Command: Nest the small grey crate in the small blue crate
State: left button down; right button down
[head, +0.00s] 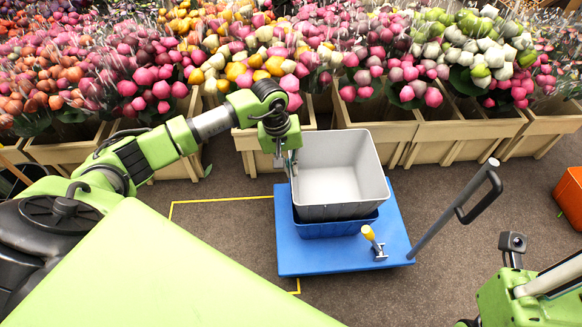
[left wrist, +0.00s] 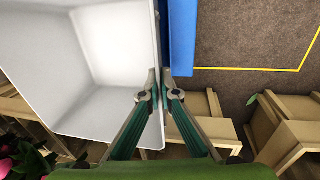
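The small grey crate (head: 340,178) is upright and empty over the small blue crate (head: 335,229), on a blue flatbed cart (head: 300,262). The blue crate's rim shows around the grey crate's lower front. I cannot tell whether the grey crate rests fully inside it. My left gripper (head: 290,165) is at the grey crate's left wall. In the left wrist view its fingertips (left wrist: 162,88) stand on either side of the wall of the grey crate (left wrist: 100,50), closed on it. My right arm shows at the lower right, but its fingers are out of view.
The cart has a grey push handle (head: 455,212) on the right and a yellow-topped fitting (head: 372,240) on its deck. Wooden planters (head: 375,125) of tulips line the back. An orange crate (head: 570,195) stands at the right edge. Yellow tape (head: 220,200) marks the floor.

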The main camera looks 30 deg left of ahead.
pick_arm(q)
jog(key=shift+w, duration=0.1)
jog(key=c, duration=2.2)
grip_release()
jog(key=o, duration=0.6)
jog(key=shift+f, duration=0.1)
jog(key=shift+o, duration=0.2)
jog(key=shift+r, duration=0.25)
notch_tip(320, 180, up, 12)
jog(key=s+a, duration=0.1)
jog(key=a, duration=0.1)
jog(key=shift+s+f, duration=0.2)
jog(key=shift+f, duration=0.05)
jog(key=shift+d, duration=0.1)
